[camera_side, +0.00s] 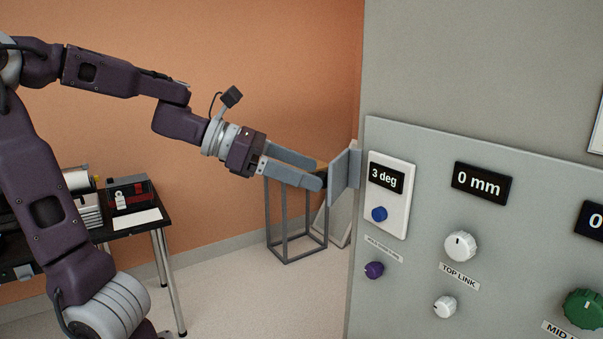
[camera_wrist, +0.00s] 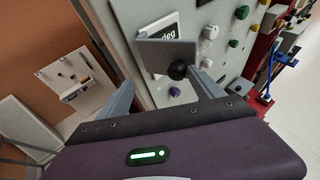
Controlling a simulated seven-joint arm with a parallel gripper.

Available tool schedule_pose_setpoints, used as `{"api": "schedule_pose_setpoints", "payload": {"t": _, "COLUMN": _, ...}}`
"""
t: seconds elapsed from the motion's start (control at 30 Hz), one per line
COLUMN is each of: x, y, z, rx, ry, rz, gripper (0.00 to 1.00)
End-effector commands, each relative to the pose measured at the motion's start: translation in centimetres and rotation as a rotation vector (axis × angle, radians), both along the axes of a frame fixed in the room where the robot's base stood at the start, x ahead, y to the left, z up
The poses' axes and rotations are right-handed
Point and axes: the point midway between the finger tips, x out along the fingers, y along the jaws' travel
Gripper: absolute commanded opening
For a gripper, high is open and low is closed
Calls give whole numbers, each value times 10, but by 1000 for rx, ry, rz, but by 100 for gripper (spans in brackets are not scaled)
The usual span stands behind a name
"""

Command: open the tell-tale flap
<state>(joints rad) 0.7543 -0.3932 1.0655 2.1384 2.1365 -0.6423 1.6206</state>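The tell-tale flap (camera_side: 343,178) is a grey plate at the left edge of the grey panel, seen nearly edge-on in the side view. In the wrist view the flap (camera_wrist: 152,54) covers part of the white display plate. A dark round knob (camera_wrist: 177,70) sits on its face, nearer the right finger. My gripper (camera_side: 317,171) is open, its fingers pointing at the flap with the knob roughly between the tips. In the wrist view my gripper (camera_wrist: 163,80) has its fingers apart. I cannot tell whether either finger touches the knob.
The white display plate (camera_side: 405,202) reads "3 deg" and has a blue button. The panel (camera_side: 420,270) carries a "0 mm" display (camera_side: 482,184) and several knobs. A purple knob (camera_side: 374,270) is below the plate. A grey frame stand (camera_side: 285,240) and a black table (camera_side: 130,228) stand left.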

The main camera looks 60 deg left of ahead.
Motion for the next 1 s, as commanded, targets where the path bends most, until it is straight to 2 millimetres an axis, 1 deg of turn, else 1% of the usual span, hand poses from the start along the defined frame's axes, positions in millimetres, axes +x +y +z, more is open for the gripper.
{"api": "schedule_pose_setpoints", "payload": {"t": 0.03, "x": 4, "y": 7, "z": 3, "rx": 2, "ry": -9, "rz": 27, "gripper": 46}}
{"api": "schedule_pose_setpoints", "payload": {"t": 0.17, "x": 2, "y": 4, "z": 2, "rx": -2, "ry": -4, "rz": 16, "gripper": 46}}
{"api": "schedule_pose_setpoints", "payload": {"t": 0.27, "x": 0, "y": 8, "z": 4, "rx": -2, "ry": -6, "rz": 17, "gripper": 46}}
{"api": "schedule_pose_setpoints", "payload": {"t": 1.0, "x": -34, "y": 57, "z": 28, "rx": 0, "ry": -3, "rz": 1, "gripper": 46}}
